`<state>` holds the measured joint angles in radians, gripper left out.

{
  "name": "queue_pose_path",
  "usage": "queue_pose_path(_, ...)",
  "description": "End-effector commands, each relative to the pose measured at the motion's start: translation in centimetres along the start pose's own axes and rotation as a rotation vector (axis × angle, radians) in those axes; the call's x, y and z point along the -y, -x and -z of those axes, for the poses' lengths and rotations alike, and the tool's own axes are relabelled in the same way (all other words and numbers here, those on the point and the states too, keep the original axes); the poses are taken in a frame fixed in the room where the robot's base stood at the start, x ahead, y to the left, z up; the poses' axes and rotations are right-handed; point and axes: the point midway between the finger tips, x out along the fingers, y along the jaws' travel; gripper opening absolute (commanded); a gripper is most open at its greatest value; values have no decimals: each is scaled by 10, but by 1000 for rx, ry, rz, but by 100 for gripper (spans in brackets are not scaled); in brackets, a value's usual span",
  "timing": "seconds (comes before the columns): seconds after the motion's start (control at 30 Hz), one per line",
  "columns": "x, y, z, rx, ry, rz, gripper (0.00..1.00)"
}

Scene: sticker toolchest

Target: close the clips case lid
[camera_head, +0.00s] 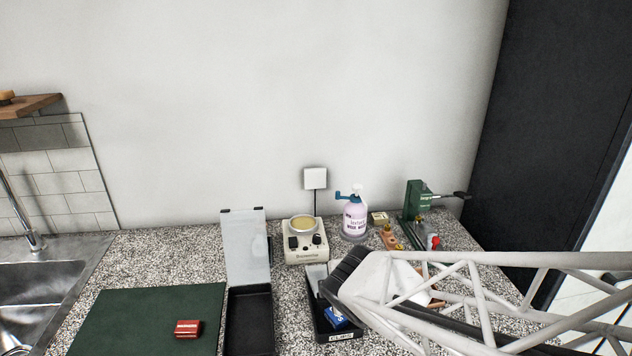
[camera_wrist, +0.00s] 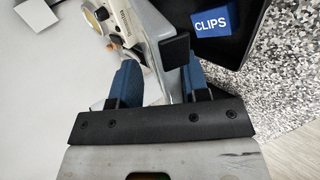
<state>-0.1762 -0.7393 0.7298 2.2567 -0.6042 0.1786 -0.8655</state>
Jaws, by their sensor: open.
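The clips case (camera_head: 322,328) is a black open tray with a white front label, at the front right of the counter. A blue box (camera_head: 336,317) lies in it, and it reads CLIPS in the wrist view (camera_wrist: 216,23). The case's clear lid (camera_head: 317,271) stands up at the back, partly hidden by my gripper (camera_head: 338,282). In the wrist view my gripper's blue fingers (camera_wrist: 160,82) are apart, with the lid (camera_wrist: 173,82) and its black tab (camera_wrist: 175,48) between them. Whether either finger touches the lid I cannot tell.
A second black case (camera_head: 249,322) stands open to the left, its clear lid (camera_head: 246,250) upright. A green mat (camera_head: 135,315) holds a red box (camera_head: 187,328). A soldering-pot-like device (camera_head: 306,243), a bottle (camera_head: 355,222) and a green press (camera_head: 413,200) stand behind.

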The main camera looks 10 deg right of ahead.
Motion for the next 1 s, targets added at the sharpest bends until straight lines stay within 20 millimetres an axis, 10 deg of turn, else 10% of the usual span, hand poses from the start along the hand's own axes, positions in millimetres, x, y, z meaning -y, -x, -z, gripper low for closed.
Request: queue_pose_path(1.0, -27, 4, 0, 0, -2, 155, 42)
